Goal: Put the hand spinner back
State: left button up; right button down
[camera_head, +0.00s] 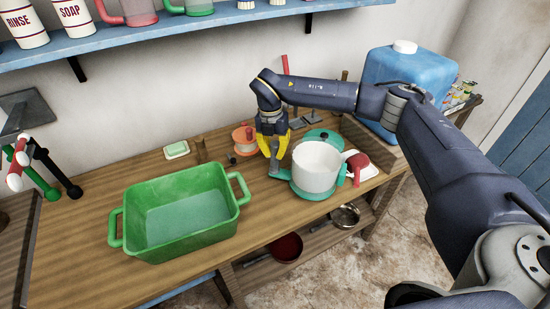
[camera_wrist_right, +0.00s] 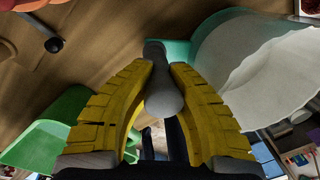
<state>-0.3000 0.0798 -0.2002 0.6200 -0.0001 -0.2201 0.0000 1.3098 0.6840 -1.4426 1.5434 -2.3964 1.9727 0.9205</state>
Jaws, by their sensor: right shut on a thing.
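The hand spinner, a white drum (camera_head: 317,166) on a teal base (camera_head: 314,192), stands upright on the wooden counter, right of the green basin (camera_head: 180,214). A teal lid-like disc (camera_head: 323,137) shows just behind the drum. My right gripper (camera_head: 273,152) points down at the spinner's left side. In the right wrist view its yellow fingers (camera_wrist_right: 158,85) are closed around a grey rounded grip (camera_wrist_right: 163,98) beside the teal base and the white drum (camera_wrist_right: 255,70). How the grip joins the base is partly hidden. My left gripper is out of view.
A red mug-like thing (camera_head: 357,161) stands right of the spinner, close to it. An orange spool (camera_head: 243,138) and a soap dish (camera_head: 176,150) are behind. A blue jug (camera_head: 408,82) stands back right. Pans lie on the lower shelf. Counter left of the basin is clear.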

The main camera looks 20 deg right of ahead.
jog(key=shift+f, duration=1.45)
jog(key=c, duration=1.4)
grip_release()
jog(key=r, duration=0.8)
jog(key=w+r, duration=0.1)
jog(key=r, duration=0.3)
jog(key=shift+a, duration=0.35)
